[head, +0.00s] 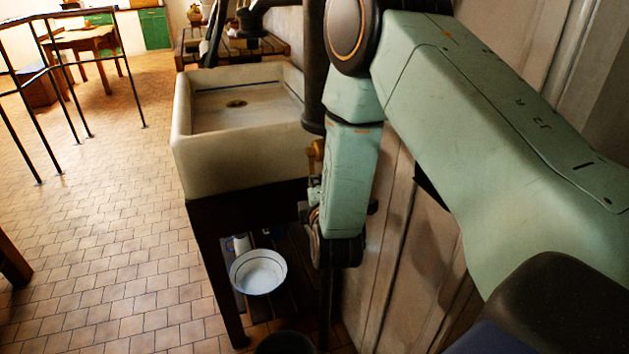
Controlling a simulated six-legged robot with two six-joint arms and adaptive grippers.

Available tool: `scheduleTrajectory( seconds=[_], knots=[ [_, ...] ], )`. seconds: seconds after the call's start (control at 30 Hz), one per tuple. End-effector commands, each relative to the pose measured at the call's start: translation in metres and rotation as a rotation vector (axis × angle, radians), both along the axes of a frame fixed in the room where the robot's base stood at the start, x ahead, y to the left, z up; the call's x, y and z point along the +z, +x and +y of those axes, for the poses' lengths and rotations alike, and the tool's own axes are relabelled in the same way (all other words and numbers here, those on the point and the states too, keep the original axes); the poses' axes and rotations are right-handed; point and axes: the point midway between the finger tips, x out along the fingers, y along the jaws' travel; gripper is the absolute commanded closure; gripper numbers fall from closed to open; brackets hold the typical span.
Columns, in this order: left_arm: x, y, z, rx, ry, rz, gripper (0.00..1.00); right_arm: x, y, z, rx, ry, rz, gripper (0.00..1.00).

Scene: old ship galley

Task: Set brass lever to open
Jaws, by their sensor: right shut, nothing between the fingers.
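A small brass-coloured piece (316,154), which looks like the brass lever, shows just right of the sink's front corner. My right arm covers part of it, so I cannot tell its setting. My right arm comes in from the right, bends at the top and hangs down beside the sink. My right gripper (315,228) is low at the end of this arm, below the brass piece and apart from it. It is partly hidden by the wrist, and is shut and empty. My left gripper is out of view.
A white sink (238,170) stands on a dark stand. A white bowl (258,272) sits on the slatted shelf below. A panelled wall (388,225) is close on the right. Black railings (75,100) and a wooden table (88,40) stand back left. The tiled floor (110,220) is clear.

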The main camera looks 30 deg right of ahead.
Motion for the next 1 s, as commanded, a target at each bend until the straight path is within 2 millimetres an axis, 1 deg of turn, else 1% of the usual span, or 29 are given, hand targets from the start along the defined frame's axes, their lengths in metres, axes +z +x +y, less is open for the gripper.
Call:
scheduleTrajectory(
  seconds=[0.03, 0.1, 0.23, 0.37, 0.67, 1.0],
  knots=[
    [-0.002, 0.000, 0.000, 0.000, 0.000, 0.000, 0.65, -0.002, 0.007, -0.004, -0.002, 0.002, -0.003, 1.00],
    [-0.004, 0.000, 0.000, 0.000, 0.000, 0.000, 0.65, -0.004, 0.014, -0.008, -0.001, 0.000, -0.001, 1.00],
    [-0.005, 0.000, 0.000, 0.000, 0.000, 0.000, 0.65, -0.006, 0.022, -0.013, 0.000, 0.001, 0.000, 1.00],
    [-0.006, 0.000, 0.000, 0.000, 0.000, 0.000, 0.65, -0.006, 0.026, -0.014, 0.000, 0.000, 0.001, 1.00],
    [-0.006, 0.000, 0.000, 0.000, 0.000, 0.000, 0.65, -0.006, 0.026, -0.014, 0.000, 0.000, 0.000, 1.00],
    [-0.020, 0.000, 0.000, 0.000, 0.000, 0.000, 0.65, -0.013, 0.038, -0.018, 0.001, -0.024, -0.097, 1.00]
  ],
)
